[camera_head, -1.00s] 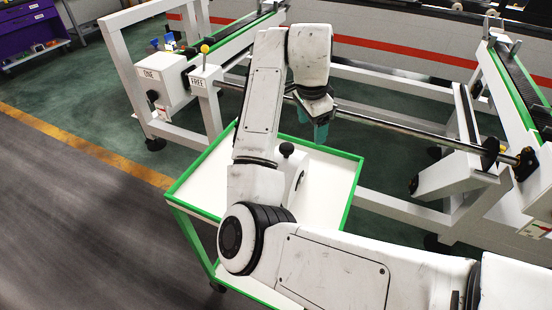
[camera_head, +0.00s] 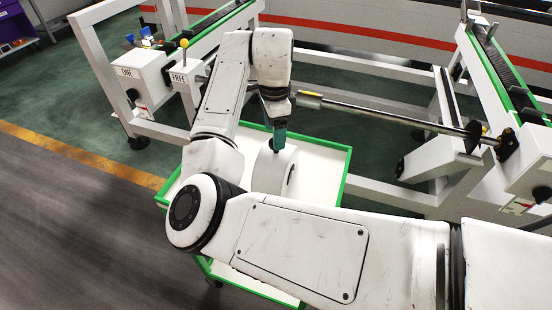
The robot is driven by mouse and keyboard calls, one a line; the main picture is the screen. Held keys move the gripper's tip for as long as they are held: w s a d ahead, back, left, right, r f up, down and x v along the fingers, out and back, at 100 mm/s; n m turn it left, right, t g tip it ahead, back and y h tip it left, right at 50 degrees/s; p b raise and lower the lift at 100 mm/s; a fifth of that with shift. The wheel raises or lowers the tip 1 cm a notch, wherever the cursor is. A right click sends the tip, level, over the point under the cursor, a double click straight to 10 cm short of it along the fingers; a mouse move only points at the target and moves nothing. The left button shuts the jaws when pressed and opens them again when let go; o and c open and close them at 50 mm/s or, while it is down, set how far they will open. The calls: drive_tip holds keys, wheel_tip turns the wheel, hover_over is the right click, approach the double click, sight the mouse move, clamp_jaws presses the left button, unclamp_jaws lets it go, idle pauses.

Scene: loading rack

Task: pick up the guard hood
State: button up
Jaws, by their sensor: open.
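The guard hood (camera_head: 268,174) appears to be the white, rounded piece standing on the green-edged cart, partly hidden by my arm. A dark slot or handle shows on its right side. My gripper (camera_head: 278,146), with teal fingers, points down at the top of the hood. Its fingertips overlap the hood's top in the picture. The black knob is hidden behind the fingers, and I cannot tell whether they touch it. The jaws are open.
The cart (camera_head: 335,148) has a white top with clear room right of the hood. Behind it, a steel bar (camera_head: 380,114) runs to a white frame at the right. A white box marked ONE (camera_head: 140,78) and a FREE label (camera_head: 179,78) stand at the left.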

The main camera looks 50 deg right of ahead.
sight(276, 162)
wheel_tip(276, 162, down, 4)
drive_tip(key=shift+s+a+p, duration=0.1)
drive_tip(key=shift+p, duration=0.35)
drive_tip(key=shift+c, duration=0.3)
clamp_jaws()
drive_tip(key=shift+r, duration=0.1)
